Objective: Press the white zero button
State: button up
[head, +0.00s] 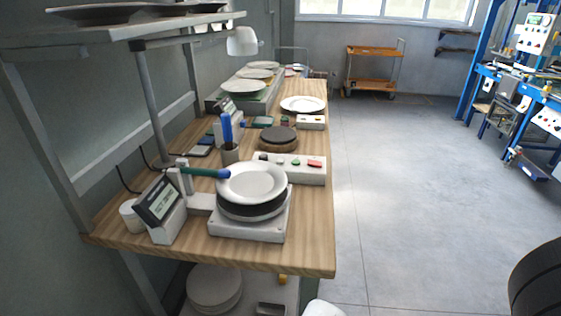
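A white control box (305,174) sits on the wooden bench behind the scale. A row of small dark, green and red buttons shows on its top. I cannot make out a white button among them for certain. The scale (245,227) is a pale platform near the bench's front end, with a dark round piece and a white plate (251,181) on top. Its tilted display (158,201) stands to the left, and the reading is too small to tell. My gripper is not in view.
A green-and-blue rod (203,172) reaches towards the plate. A shelf (150,27) overhangs the left.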

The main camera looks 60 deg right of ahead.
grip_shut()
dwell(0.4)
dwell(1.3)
